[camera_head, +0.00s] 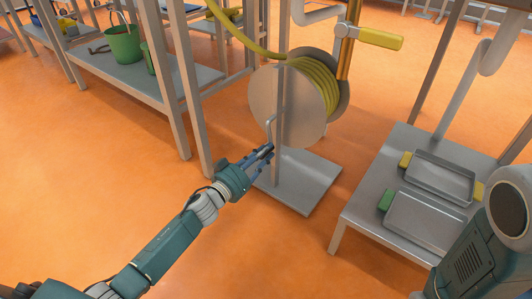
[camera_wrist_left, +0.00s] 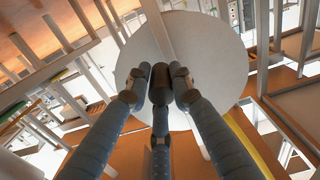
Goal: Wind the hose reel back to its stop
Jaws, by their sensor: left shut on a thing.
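The hose reel (camera_head: 262,98) has a pale grey round side disc, with yellow hose (camera_head: 318,84) wound behind it. It stands on a grey post above a flat base plate (camera_head: 306,184). A thin bent crank (camera_head: 269,126) sticks out in front of the disc. My left gripper (camera_head: 264,152) is at the crank's lower end. In the left wrist view its fingers close around a dark cylindrical handle (camera_wrist_left: 159,82), with the disc (camera_wrist_left: 212,58) right behind. The fingers hide part of the handle. I cannot make out the stop. My right gripper is not in view.
A yellow-handled valve lever (camera_head: 380,38) on a brass pipe is above right of the reel. A low grey table (camera_head: 360,215) with two metal trays stands right. A shelf with a green bucket (camera_head: 124,46) is at left. Orange floor is clear in front.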

